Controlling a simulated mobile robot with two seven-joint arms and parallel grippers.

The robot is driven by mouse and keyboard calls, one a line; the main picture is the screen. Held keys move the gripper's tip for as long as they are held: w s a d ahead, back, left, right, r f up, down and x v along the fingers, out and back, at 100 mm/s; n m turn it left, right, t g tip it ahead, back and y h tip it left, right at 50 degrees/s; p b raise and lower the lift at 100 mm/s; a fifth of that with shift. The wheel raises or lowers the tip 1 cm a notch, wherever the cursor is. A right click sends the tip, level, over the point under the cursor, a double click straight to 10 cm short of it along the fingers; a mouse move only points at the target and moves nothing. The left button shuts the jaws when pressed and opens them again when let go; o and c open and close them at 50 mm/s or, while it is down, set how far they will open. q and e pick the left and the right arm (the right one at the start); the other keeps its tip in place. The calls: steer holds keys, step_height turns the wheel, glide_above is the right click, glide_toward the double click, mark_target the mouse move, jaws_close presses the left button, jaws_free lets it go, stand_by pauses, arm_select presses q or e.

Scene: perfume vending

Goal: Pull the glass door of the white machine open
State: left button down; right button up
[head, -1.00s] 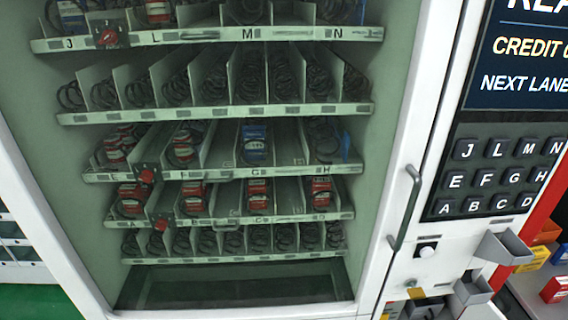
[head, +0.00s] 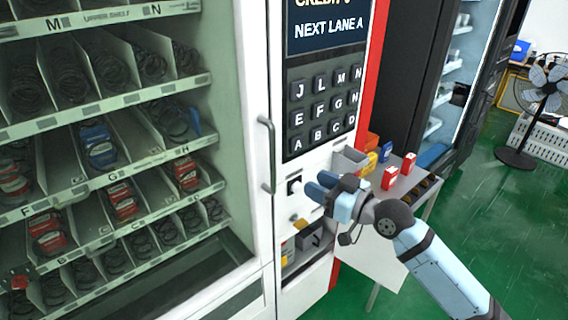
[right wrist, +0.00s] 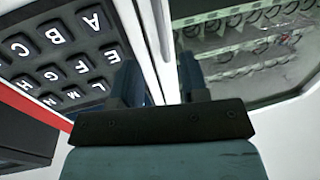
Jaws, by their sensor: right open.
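The white machine's glass door (head: 245,130) fills the left of the head view and looks closed. Its grey upright bar handle (head: 268,155) is on the white frame beside the keypad panel. My right gripper (head: 315,188), with blue fingers, is in front of the panel, a little right of the handle and apart from it in the picture. In the right wrist view the open, empty fingers (right wrist: 160,85) point at the seam between the keypad panel and the door. The glass (right wrist: 255,50) shows right there. My left gripper is out of view.
A side table (head: 400,190) with small boxes stands right of the machine. A fan (head: 540,90) stands on green floor farther right.

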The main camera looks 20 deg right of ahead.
steer(key=p+x, duration=0.1)
steer(key=x, duration=0.3)
steer(key=p+x, duration=0.1)
steer(key=x, duration=0.4)
steer(key=r+p+x, duration=0.1)
steer(key=x, duration=0.3)
steer(key=shift+w, duration=0.45)
jaws_close()
